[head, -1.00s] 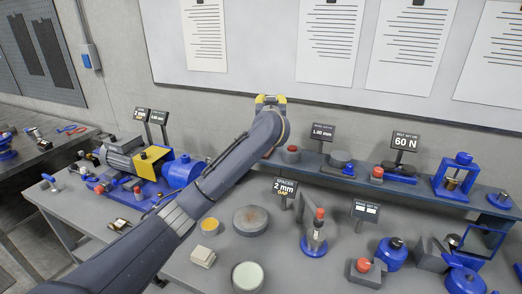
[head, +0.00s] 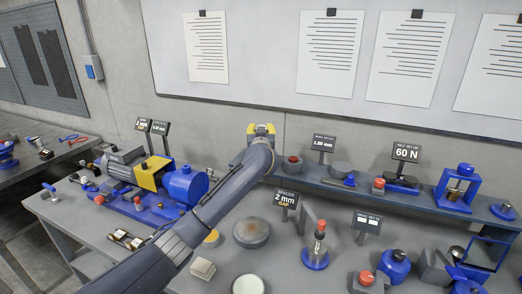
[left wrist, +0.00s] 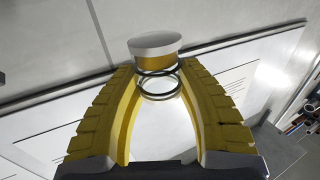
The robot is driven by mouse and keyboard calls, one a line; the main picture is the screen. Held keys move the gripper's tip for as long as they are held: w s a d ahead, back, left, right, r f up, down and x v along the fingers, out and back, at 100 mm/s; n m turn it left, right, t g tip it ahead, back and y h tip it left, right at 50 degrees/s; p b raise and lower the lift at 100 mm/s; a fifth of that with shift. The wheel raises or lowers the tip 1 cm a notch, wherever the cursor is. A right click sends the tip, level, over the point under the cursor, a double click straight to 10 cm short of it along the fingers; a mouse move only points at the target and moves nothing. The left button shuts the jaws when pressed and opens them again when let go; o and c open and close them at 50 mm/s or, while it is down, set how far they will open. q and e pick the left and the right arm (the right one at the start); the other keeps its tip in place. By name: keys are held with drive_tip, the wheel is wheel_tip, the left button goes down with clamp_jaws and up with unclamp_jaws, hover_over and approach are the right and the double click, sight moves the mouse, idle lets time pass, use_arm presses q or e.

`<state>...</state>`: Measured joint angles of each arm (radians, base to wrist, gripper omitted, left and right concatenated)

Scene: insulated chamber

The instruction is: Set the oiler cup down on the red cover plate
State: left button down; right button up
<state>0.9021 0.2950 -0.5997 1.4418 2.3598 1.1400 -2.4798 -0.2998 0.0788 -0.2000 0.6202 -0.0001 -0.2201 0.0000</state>
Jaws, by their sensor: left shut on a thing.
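My left gripper (head: 261,130) is raised in front of the back wall, above the rear shelf. Its yellow fingers also show in the left wrist view (left wrist: 160,82), closed around a small cup. This oiler cup (left wrist: 155,44) has a pale flat top, a yellow band and dark rings below, with a clear-looking part between the fingers. The cup is hidden behind the gripper in the head view. I cannot make out a red cover plate for certain; my left arm covers part of the bench. My right gripper is not in view.
A blue and yellow motor-pump unit (head: 155,180) stands left of the arm. A round grey disc (head: 251,232), a red-topped blue stand (head: 317,252) and a small sign (head: 286,199) stand to its right. The rear shelf (head: 340,180) carries several parts.

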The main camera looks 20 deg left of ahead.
use_arm(q)
drive_tip(key=shift+f, duration=3.95)
drive_tip(key=c, duration=0.9)
unclamp_jaws()
drive_tip(key=shift+f, duration=0.15)
drive_tip(key=v, duration=1.2)
